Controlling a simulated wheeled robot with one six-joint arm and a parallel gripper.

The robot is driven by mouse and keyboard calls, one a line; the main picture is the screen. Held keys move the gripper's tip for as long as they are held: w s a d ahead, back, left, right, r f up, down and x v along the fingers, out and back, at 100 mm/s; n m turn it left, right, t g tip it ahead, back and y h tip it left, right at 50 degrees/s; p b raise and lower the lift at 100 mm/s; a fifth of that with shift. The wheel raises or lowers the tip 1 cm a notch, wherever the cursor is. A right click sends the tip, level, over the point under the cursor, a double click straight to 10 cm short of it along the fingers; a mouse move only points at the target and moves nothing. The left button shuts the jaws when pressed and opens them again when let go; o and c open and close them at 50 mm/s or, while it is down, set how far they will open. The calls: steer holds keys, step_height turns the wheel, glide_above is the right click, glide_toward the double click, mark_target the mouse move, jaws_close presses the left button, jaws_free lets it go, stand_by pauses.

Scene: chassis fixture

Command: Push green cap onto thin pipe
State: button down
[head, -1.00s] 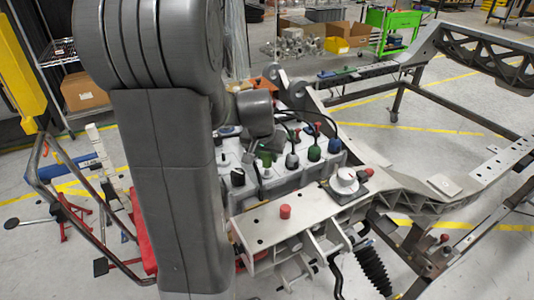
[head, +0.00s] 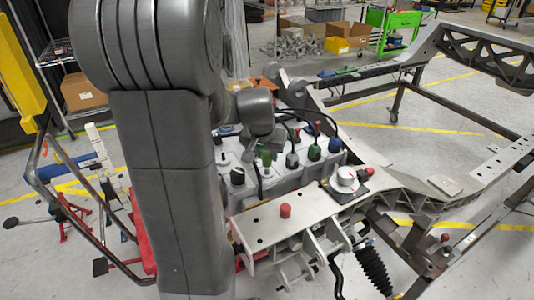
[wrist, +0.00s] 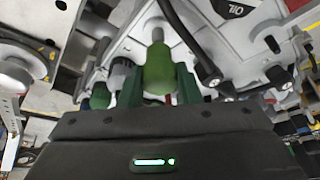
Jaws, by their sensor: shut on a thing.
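My gripper (wrist: 158,88) is shut on a green cap (wrist: 158,72), with one finger on each side of it. In the wrist view a thin grey pipe (wrist: 156,31) stands in line with the cap's far end. The cap's end meets or overlaps the pipe's end in the picture; I cannot tell how far it is on. In the head view the green cap (head: 266,158) shows small below my wrist, among the reservoirs, and the gripper's fingers are mostly hidden there.
Light grey reservoirs (head: 284,180) carry several other caps, including another green one (head: 314,153) and a black one (head: 237,176). Black hoses arch close by. A red cap (head: 285,211) stands on the metal chassis bracket (head: 258,228) in front.

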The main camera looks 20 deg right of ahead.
mark_target(267, 162)
steer(key=shift+f, duration=0.15)
steer(key=shift+f+b, duration=0.95)
steer(key=shift+f+b, duration=0.45)
steer(key=shift+f, duration=0.05)
steer(key=c, duration=1)
jaws_free()
steer(key=shift+o, duration=0.2)
steer(key=shift+r, duration=0.15)
steer(key=shift+r+p, duration=2.25)
steer(key=shift+r, duration=0.65)
steer(key=shift+s, duration=0.1)
